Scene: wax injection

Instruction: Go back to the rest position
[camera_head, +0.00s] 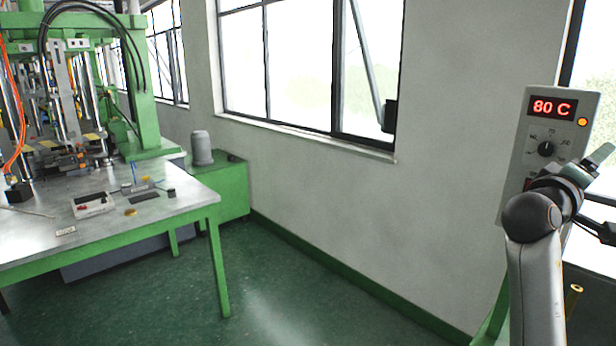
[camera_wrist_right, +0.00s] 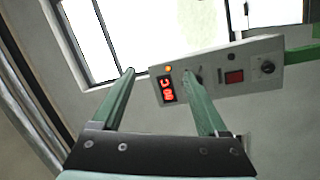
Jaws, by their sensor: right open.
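My right arm comes up at the right edge of the head view, with its right gripper (camera_head: 592,163) in front of a grey control panel (camera_head: 556,112). The panel has a red display reading 80 C, an orange light and a black knob. In the right wrist view the two green fingers of the right gripper (camera_wrist_right: 158,74) stand wide apart with nothing between them. The control panel (camera_wrist_right: 217,68) lies beyond the fingertips, tilted in the picture. I cannot tell whether a finger touches it. My left gripper is not in view.
A metal-topped table (camera_head: 110,225) with green legs stands at the left, holding a small tray (camera_head: 93,204) and small parts. A green press (camera_head: 145,90) stands behind it. A grey canister (camera_head: 202,148) sits on a green cabinet (camera_head: 236,185). The green floor (camera_head: 290,300) in the middle is clear.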

